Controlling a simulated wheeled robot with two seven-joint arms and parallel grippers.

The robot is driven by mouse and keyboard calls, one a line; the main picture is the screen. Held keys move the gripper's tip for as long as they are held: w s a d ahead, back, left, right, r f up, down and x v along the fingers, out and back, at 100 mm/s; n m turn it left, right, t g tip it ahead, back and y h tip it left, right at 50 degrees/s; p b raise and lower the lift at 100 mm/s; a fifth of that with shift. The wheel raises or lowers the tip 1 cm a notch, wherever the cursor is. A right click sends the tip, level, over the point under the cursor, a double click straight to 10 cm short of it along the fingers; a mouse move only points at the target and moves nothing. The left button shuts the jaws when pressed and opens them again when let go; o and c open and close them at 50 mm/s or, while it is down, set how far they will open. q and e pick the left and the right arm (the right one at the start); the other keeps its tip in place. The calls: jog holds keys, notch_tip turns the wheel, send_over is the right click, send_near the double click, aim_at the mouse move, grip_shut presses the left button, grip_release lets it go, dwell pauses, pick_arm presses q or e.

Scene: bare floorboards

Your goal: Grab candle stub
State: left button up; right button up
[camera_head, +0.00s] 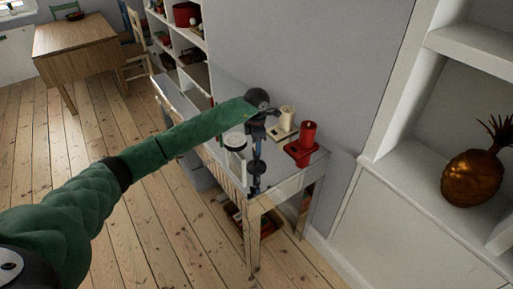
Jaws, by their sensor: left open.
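A cream candle stub (287,115) stands upright on a small pale holder on the glossy white table (287,187). A red candle stub (308,131) stands in a red holder (299,153) just to its right. My left arm reaches in from the left, and my left gripper (274,113) is above the table, close to the left side of the cream candle. It is open, with nothing visibly held; its fingers are small and dark, and I cannot tell whether they touch the candle. My right gripper is out of view.
A wall is close behind the table. White shelves with a golden pineapple (472,176) are at right. A wooden dining table (75,36) stands far left. Floorboards are clear at lower left.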

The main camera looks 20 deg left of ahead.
pick_arm(q)
grip_shut()
jog(key=shift+r, duration=0.15)
dwell(0.4)
